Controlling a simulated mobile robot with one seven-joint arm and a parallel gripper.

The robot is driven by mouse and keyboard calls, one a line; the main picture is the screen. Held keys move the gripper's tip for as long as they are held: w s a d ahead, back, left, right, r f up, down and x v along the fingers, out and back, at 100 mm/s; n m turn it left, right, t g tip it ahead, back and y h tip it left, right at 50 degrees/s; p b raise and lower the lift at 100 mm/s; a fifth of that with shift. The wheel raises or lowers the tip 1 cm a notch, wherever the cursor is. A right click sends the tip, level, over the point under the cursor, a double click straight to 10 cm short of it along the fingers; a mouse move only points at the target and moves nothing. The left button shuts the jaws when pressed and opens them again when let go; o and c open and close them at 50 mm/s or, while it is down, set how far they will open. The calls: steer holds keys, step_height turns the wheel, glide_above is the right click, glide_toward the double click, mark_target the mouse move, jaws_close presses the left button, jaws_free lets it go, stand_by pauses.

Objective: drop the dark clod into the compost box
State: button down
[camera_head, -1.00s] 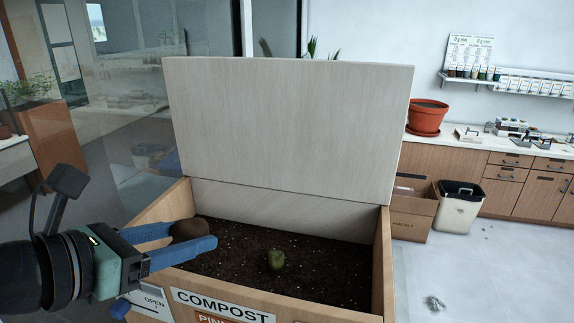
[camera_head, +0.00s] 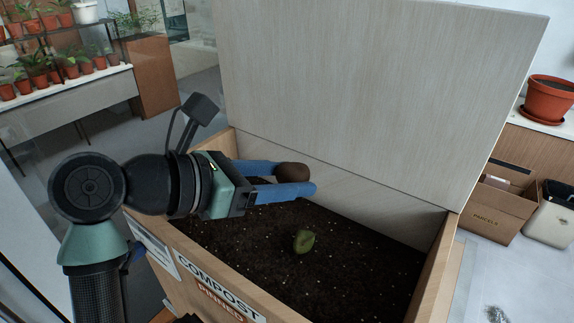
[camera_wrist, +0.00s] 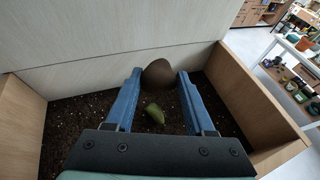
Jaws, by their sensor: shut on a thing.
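The dark clod (camera_head: 293,171) is a smooth brown lump held between the blue fingertips of my gripper (camera_head: 295,179). In the wrist view the clod (camera_wrist: 158,74) sits at the far end of the fingers, with a finger on each side. The compost box (camera_head: 432,275) is a wooden bin with its lid raised, labelled COMPOST on the front. My gripper reaches in over the box's left part, and the clod is above the dark soil (camera_head: 345,250). How high it is above the soil is hard to tell.
A green lump (camera_head: 304,241) lies on the soil, also visible in the wrist view (camera_wrist: 154,113). The raised lid (camera_head: 370,100) stands behind my gripper. A parcels carton (camera_head: 497,215) and a bin (camera_head: 551,222) stand to the right. Bare soil surrounds the green lump.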

step_height(320, 180, down, 2)
steer(key=shift+w+d+f+b, duration=0.1)
steer(key=shift+f+b, duration=0.1)
steer(key=shift+b, duration=0.1)
steer(key=shift+c, duration=0.9)
jaws_free()
steer(key=b+v, duration=0.5)
steer(key=v, duration=0.8)
